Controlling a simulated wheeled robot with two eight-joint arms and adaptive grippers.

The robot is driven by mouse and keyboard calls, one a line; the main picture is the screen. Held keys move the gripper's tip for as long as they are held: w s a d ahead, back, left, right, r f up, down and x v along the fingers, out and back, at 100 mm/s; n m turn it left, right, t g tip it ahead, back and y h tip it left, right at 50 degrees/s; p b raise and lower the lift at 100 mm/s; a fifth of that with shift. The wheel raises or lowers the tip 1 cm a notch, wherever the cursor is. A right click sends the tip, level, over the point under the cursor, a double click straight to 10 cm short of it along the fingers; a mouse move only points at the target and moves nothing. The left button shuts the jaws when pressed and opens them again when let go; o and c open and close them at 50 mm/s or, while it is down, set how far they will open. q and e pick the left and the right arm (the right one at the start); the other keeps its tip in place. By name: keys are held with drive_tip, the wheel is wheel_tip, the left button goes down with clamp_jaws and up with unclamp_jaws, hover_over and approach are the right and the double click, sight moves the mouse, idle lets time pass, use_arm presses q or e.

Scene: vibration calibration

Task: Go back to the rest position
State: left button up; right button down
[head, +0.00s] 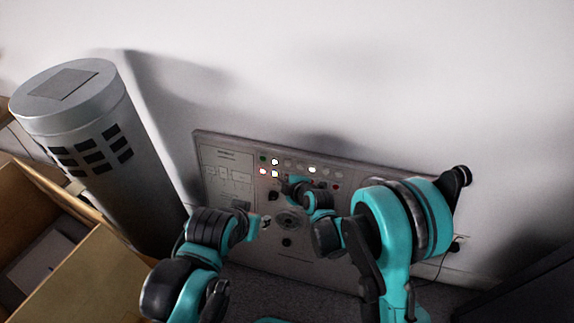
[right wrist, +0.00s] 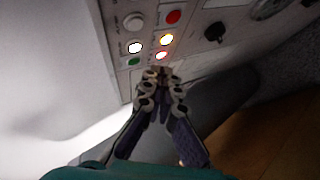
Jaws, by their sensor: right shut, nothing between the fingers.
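A grey control panel (head: 225,215) leans against the white wall in the head view, with rows of small buttons and lamps, several lit. My right gripper (head: 286,187) is in front of the panel, below the button rows.
A tall grey cylinder (head: 85,145) with dark vents stands left of the panel. An open cardboard box (head: 95,275) is at the lower left. A dark object (head: 525,285) sits at the lower right. Dark grey floor shows below the panel.

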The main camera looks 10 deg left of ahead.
idle(0.3)
drive_tip(key=s+d+r+m+h, duration=0.25)
drive_tip(key=d+r+m, duration=0.3)
drive_tip(key=d, duration=0.35)
drive_tip(key=s+d+r+m+h, duration=0.1)
drive_tip(key=s+d+r+m, duration=0.25)
drive_tip(key=d+r, duration=0.45)
drive_tip(key=s+d+m+g+h, duration=0.1)
drive_tip(key=s+d+m+h, duration=0.3)
drive_tip(key=s+d+m, duration=0.8)
drive_tip(key=s+d, duration=0.5)
drive_tip(key=d, duration=0.1)
drive_tip(key=shift+s+r, duration=0.25)
drive_tip(key=shift+s, duration=0.15)
use_arm(q)
drive_tip(key=shift+c, duration=0.3)
use_arm(e)
drive_tip(key=shift+a, duration=0.1)
